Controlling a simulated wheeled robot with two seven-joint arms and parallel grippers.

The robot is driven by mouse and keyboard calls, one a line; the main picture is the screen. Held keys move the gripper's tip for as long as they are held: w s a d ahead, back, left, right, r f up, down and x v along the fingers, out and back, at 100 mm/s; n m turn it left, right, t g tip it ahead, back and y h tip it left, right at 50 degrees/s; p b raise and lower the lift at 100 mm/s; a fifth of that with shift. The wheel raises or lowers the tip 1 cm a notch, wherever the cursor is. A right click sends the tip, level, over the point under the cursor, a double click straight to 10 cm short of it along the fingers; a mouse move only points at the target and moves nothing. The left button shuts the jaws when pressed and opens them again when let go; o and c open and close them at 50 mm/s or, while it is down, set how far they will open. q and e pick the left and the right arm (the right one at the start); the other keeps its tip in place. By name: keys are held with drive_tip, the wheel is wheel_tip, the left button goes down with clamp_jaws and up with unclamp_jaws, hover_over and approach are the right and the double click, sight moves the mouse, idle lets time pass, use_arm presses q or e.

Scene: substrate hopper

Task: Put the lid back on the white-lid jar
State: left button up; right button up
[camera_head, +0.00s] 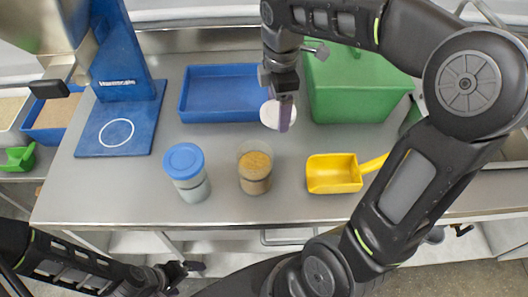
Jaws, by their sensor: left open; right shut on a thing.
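An open clear jar (255,172) with orange-brown contents stands upright on the steel table, near the middle. A white round lid (272,113) is in my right gripper (283,112), tilted, above and behind the open jar and in front of the blue tray's right end. The lid is apart from the jar. My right gripper is shut on the lid, and its fingers hide part of it. My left gripper (185,268) is open and empty, low in front of the table's front edge. A second jar (193,188) with a blue lid (184,161) stands left of the open jar.
A yellow scoop (334,174) lies right of the open jar. A blue tray (220,117) and a green bin (360,95) stand at the back. A blue hopper stand (120,95) is at the left. The table (110,190) is clear at the front left.

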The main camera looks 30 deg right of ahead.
drive_tip(key=w+a+f+m, duration=0.1)
drive_tip(key=w+a+m, duration=0.2)
drive_tip(key=w+m, duration=0.1)
drive_tip(key=w+a+f+m, duration=0.1)
drive_tip(key=w+a+m, duration=0.3)
drive_tip(key=w+m, duration=0.1)
drive_tip(key=w+a+f+m, duration=0.1)
drive_tip(key=w+a+m, duration=0.2)
drive_tip(key=w+m, duration=0.2)
drive_tip(key=shift+w+a+f, duration=0.15)
drive_tip(key=shift+w+a, duration=0.15)
drive_tip(key=shift+w, duration=0.4)
